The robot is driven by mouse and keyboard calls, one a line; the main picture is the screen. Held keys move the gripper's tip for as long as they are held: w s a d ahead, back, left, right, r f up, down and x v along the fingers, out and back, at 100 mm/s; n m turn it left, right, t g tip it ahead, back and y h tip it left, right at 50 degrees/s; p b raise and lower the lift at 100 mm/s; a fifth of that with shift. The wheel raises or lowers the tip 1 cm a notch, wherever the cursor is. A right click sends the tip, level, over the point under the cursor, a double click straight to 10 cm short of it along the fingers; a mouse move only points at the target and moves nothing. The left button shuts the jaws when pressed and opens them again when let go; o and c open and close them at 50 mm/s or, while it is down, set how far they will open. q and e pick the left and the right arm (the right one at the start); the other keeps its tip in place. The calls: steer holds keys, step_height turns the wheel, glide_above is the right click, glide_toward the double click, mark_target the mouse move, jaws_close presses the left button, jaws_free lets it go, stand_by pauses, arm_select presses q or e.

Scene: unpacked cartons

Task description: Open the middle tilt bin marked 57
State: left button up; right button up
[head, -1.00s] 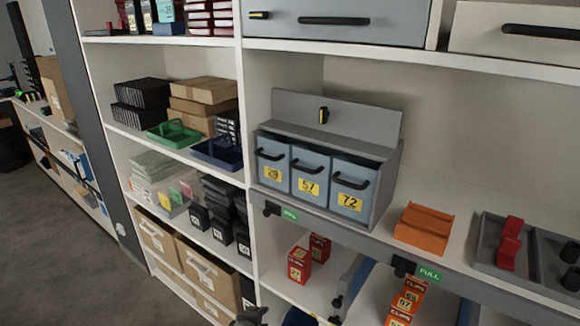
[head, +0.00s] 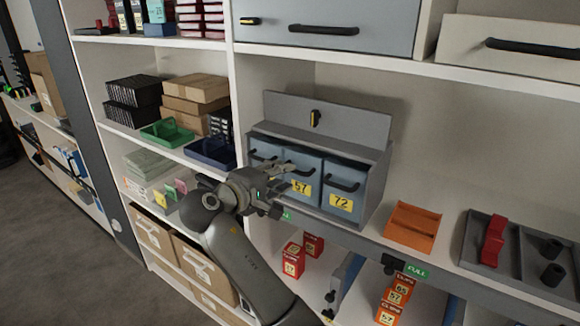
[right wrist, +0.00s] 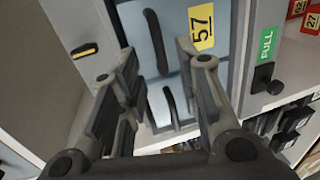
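The tilt bin marked 57 (head: 308,177) is the middle of three blue-grey bins in a grey housing. It stands upright and looks closed, with a black bar handle (head: 304,171). My right gripper (head: 284,190) is in front of the housing, covering much of the bin marked 29 and part of bin 57. In the right wrist view, turned sideways, my right gripper (right wrist: 156,58) is open and empty. The handle of bin 57 (right wrist: 155,40) shows between and just beyond its fingertips; I cannot tell whether they touch it. My left gripper is not in view.
Bin 72 (head: 345,190) is to the right. An orange tray (head: 411,228) and a grey tray (head: 480,255) sit farther right on that shelf.

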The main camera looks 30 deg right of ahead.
mark_target(308, 173)
steer(key=p+x, duration=0.1)
steer(key=x, duration=0.3)
steer(key=shift+w+d+f, duration=0.1)
steer(key=shift+w+d, duration=0.05)
steer(key=shift+d, duration=0.2)
jaws_close()
